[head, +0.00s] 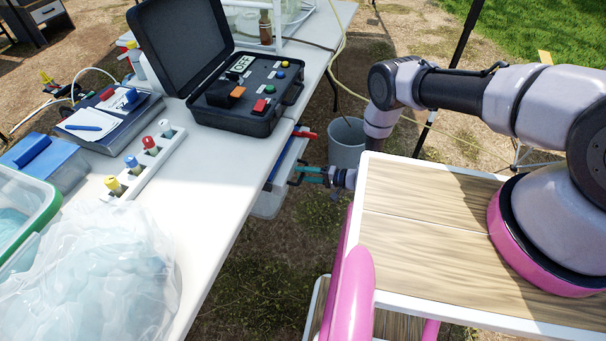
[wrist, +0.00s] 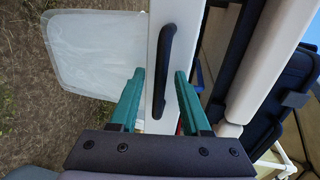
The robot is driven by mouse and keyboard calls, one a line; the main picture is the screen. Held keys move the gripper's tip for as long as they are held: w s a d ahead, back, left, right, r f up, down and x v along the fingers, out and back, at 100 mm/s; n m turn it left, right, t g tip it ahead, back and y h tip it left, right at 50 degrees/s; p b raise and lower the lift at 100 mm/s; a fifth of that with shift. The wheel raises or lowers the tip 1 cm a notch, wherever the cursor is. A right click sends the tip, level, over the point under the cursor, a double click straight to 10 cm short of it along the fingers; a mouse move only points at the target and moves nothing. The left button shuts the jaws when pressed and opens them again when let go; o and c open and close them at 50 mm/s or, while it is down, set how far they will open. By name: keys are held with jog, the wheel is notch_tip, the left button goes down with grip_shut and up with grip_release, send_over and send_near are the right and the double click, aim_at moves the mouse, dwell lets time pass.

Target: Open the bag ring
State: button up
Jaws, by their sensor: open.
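My gripper (head: 303,175) reaches under the table's right edge in the head view. Its green fingers are open in the wrist view (wrist: 160,76), one on each side of a black bar handle (wrist: 163,70). The handle is fixed to a white front panel (wrist: 155,40). Contact with the handle cannot be told. A pale translucent sheet with a rounded rim (wrist: 97,45), perhaps the bag ring, lies left of the panel. In the head view a similar pale piece (head: 268,205) hangs below the table edge. Its far parts are hidden by the table.
The white table (head: 215,190) holds a black control case (head: 245,105), a vial rack (head: 150,160) and a clear plastic bag (head: 90,275). A grey bucket (head: 346,145) stands on the ground behind my gripper. A red handle (head: 305,134) sticks out just above it.

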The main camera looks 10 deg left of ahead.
jog(key=shift+a, duration=0.15)
grip_shut()
dwell(1.4)
